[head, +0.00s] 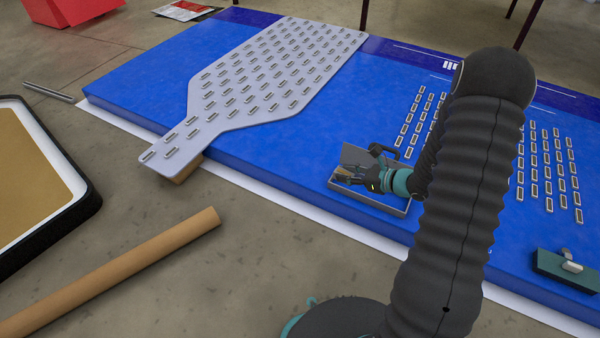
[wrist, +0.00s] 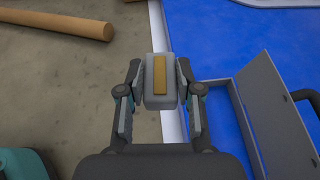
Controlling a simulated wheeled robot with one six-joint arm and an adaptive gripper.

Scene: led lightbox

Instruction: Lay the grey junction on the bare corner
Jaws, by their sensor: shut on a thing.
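The grey junction (wrist: 150,95) is a small grey block with a brass-coloured strip on top. My gripper (wrist: 160,82) is shut on it, one finger on each side. In the wrist view the block is over the panel's white border, with floor to the left and blue to the right. In the head view my gripper (head: 352,177) is in front of the open grey case, and the junction is too small there to make out clearly. The blue panel (head: 290,165) lies on the floor; its far left corner carries no modules. I cannot tell which corner is the bare one.
An open grey case (head: 405,211) sits at the panel's front edge, its lid (wrist: 277,105) raised. A grey paddle-shaped board (head: 232,118) with several light strips lies at the left. A teal block (head: 565,270) is at the right. A cardboard tube (head: 110,272) lies on the floor.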

